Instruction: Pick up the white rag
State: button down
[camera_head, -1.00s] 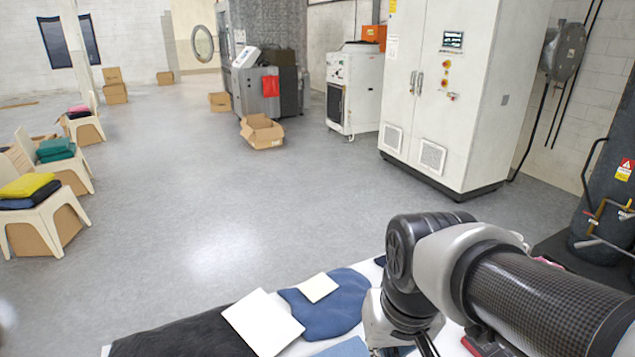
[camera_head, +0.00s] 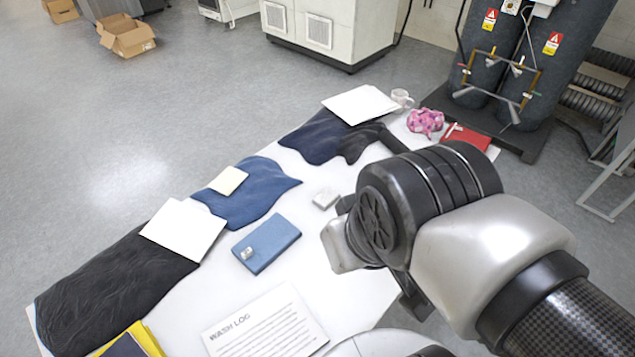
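A small whitish folded piece (camera_head: 325,198) lies on the white table just left of my wrist; it may be the white rag, but I cannot tell cloth from block. Two larger flat white pieces also lie there, one (camera_head: 183,229) over the black and blue cloths, the other (camera_head: 361,104) at the far end on dark cloth. I cannot tell whether they are rag or paper. My arm reaches over the table from the right. Only a dark bit of my gripper (camera_head: 412,298) shows below the wrist; its fingertips are mostly hidden.
The white table (camera_head: 300,165) also holds a blue book (camera_head: 266,244), a cream pad (camera_head: 228,180), a wash log sheet (camera_head: 265,325), a mug (camera_head: 402,97), a pink cloth (camera_head: 425,122) and a red folder (camera_head: 467,136). Dark tanks (camera_head: 550,70) stand behind it.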

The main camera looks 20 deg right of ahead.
aim_at(328, 196)
jog(key=i+l+z, duration=0.1)
jog(key=l, duration=0.3)
jog(key=i+l+z, duration=0.1)
jog(key=l, duration=0.3)
jog(key=i+l+z, duration=0.1)
jog(key=l, duration=0.3)
jog(key=i+l+z, duration=0.1)
jog(key=i+l, duration=0.15)
jog(key=i+l+z, duration=0.1)
jog(key=l, duration=0.35)
jog(key=i, duration=0.1)
